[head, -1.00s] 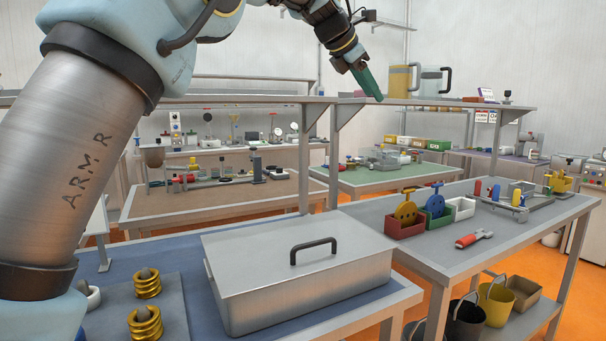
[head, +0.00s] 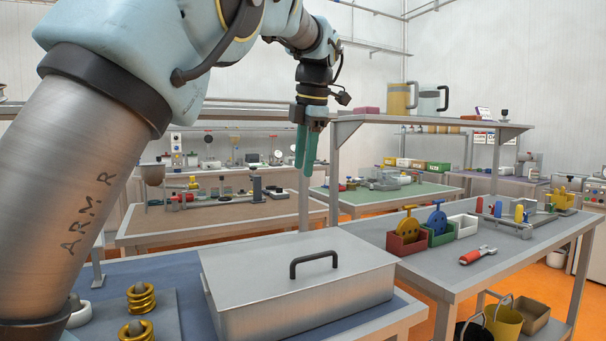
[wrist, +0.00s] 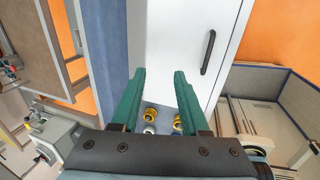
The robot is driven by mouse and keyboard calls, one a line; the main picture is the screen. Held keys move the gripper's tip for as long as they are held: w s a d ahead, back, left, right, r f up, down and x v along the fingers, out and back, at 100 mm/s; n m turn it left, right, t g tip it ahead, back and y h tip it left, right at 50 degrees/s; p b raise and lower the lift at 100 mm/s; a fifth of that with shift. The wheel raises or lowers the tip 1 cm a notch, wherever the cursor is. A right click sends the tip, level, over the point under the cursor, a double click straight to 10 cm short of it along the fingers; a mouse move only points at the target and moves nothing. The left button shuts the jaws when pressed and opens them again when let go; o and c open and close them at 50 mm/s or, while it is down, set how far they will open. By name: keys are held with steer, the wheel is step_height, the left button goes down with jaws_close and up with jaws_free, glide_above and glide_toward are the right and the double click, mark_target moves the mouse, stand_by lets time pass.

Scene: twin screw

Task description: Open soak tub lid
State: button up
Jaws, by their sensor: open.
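The soak tub (head: 270,318) is a grey metal box on the blue-topped bench. Its flat lid (head: 240,262) is on and shut, with a black bar handle (head: 314,262) on top. My gripper (head: 305,172) hangs pointing down above the tub, well clear of the handle, with green fingers apart and nothing between them. In the wrist view the open fingers (wrist: 160,75) frame the lid's edge; the lid (wrist: 190,40) is pale, and the handle (wrist: 208,52) lies to the right of the fingers.
Gold coils (head: 140,299) stand on a grey plate left of the tub. At right, a bench (head: 400,225) holds small red, green and white bins and a red-handled tool (head: 478,255). A raised shelf (head: 430,120) with jugs stands behind my gripper.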

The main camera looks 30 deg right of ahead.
steer(key=shift+x, duration=1.4)
steer(key=shift+c, duration=0.2)
jaws_close()
steer(key=shift+o, duration=0.2)
jaws_free()
steer(key=v, duration=1)
steer(key=shift+r+p, duration=0.35)
steer(key=shift+s, duration=0.1)
